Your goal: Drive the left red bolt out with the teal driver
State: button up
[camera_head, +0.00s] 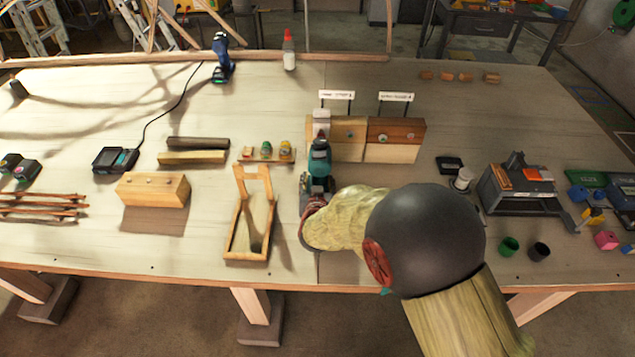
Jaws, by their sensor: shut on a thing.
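The teal driver (319,158) is at the middle of the table, in front of the left end of the wooden boards. My gripper (316,197) is shut on it at its near end, partly hidden by my wrist. The driver's far end points at a pale block (321,117) by the boards; I cannot tell whether it touches anything. A bolt head shows on the left board (349,134) and another on the right board (383,138). Both look greyish and small; I make out no red. The driver and block cover the left board's left end.
White labels (337,94) stand behind the boards. A wooden frame holder (247,222) stands left of my gripper, with small jars (266,149) behind it. A blue drill (222,58) stands at the back. A grey toolbox (520,190) is at right.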

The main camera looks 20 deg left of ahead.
jog(key=shift+w+a+r, duration=0.15)
jog(key=shift+w+r, duration=0.1)
jog(key=shift+w, duration=0.15)
dwell(0.4)
jog(key=shift+s+r, duration=0.15)
jog(key=shift+r, duration=0.1)
dwell(3.0)
jog(key=shift+s, duration=0.2)
jog(key=shift+s+d+f+p, duration=0.1)
jog(key=shift+s+d+p, duration=0.1)
jog(key=shift+s, duration=0.5)
jog(key=shift+s+d+f+p, duration=0.1)
jog(key=shift+s+d+p, duration=0.1)
jog(key=shift+s, duration=0.5)
jog(key=shift+r, duration=0.2)
